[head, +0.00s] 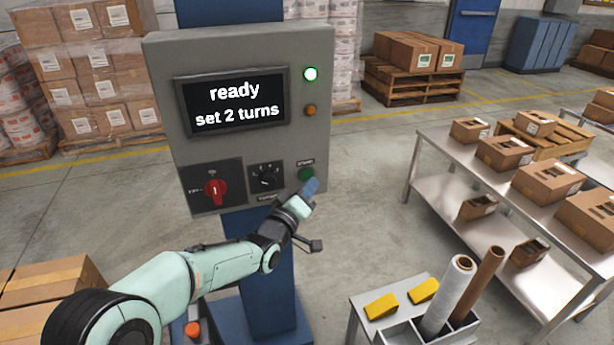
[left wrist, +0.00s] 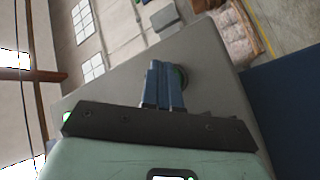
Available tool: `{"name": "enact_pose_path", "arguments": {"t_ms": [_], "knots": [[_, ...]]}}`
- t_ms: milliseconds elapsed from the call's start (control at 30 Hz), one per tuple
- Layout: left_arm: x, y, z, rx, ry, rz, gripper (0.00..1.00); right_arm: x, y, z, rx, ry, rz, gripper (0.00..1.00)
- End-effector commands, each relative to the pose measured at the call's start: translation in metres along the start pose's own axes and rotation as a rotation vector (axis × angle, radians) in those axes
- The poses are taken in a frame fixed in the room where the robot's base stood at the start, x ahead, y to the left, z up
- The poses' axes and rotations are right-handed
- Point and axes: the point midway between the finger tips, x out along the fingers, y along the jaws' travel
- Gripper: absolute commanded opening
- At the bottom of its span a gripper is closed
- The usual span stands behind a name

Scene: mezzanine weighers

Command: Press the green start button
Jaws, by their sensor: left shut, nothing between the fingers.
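The green start button (head: 306,174) is at the lower right of a grey control box (head: 240,60), under a small label. My left gripper (head: 312,186) is shut and empty, its blue fingertips just below and right of the button in the head view. In the left wrist view the shut fingers (left wrist: 162,84) point at the box, and the dark green button (left wrist: 183,77) shows partly hidden behind them. I cannot tell whether the tips touch it. My right gripper is not in view.
The screen (head: 235,105) reads "ready, set 2 turns". A red switch (head: 215,188) and black dial (head: 267,178) sit left of the button. A small table (head: 352,299) holding rolls stands lower right.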

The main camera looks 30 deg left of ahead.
Motion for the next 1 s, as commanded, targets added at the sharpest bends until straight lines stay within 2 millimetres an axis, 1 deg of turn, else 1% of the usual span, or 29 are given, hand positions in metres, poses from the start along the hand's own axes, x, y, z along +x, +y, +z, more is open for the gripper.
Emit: {"name": "enact_pose_path", "arguments": {"t_ms": [633, 1000], "knots": [[0.0002, -0.0002, 0.0000, 0.000, 0.000, 0.000, 0.00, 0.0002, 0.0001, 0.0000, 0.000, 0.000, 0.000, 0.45], [0.0062, -0.0045, -0.0041, 0.001, 0.000, 0.000, 0.00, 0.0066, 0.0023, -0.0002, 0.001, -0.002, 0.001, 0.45]]}}
